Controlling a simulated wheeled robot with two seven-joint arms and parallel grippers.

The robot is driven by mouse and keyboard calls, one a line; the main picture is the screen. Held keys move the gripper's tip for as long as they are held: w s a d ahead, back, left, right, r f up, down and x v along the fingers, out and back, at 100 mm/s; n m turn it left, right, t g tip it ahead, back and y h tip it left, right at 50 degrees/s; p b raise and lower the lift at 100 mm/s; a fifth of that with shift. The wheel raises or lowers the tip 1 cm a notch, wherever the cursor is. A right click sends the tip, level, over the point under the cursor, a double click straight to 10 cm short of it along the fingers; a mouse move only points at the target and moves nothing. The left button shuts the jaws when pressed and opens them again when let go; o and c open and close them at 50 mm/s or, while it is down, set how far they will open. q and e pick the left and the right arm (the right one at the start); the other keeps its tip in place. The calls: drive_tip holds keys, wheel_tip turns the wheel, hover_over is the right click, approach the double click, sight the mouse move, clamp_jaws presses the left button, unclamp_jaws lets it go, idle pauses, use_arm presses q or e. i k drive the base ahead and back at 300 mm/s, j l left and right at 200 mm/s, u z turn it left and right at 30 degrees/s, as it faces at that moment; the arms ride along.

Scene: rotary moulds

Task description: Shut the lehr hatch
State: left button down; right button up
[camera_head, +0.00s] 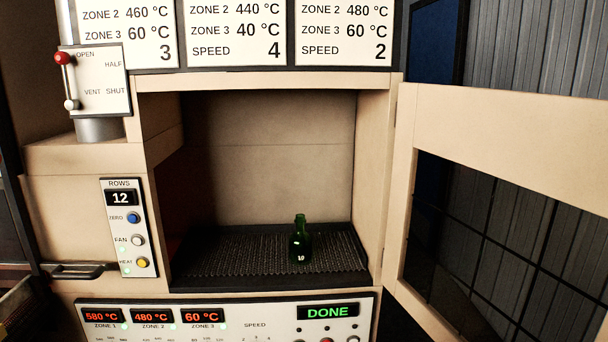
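The lehr hatch (510,128) is a beige door frame with a large dark gridded window. It stands swung open to the right of the lehr opening, its hinged side along the opening's right edge. The lehr chamber (270,150) is open to view. A dark green bottle (300,246) marked 10 stands upright inside on the ribbed dark conveyor belt (225,255). Neither of my grippers can be made out in the head view. The hatch's far right end runs out of the picture.
A lever panel (100,82) with a red knob at OPEN is at upper left. A rows panel (122,228) reads 12. The lower control panel (255,318) shows DONE. A dark handle (75,270) juts out at left. Setting cards (235,35) hang above the opening.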

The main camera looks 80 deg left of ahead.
sight(556, 147)
drive_tip(key=u, duration=3.75)
drive_tip(key=z, duration=1.5)
drive_tip(key=k+j, duration=0.7)
drive_tip(key=k+z, duration=0.05)
drive_tip(key=k, duration=0.05)
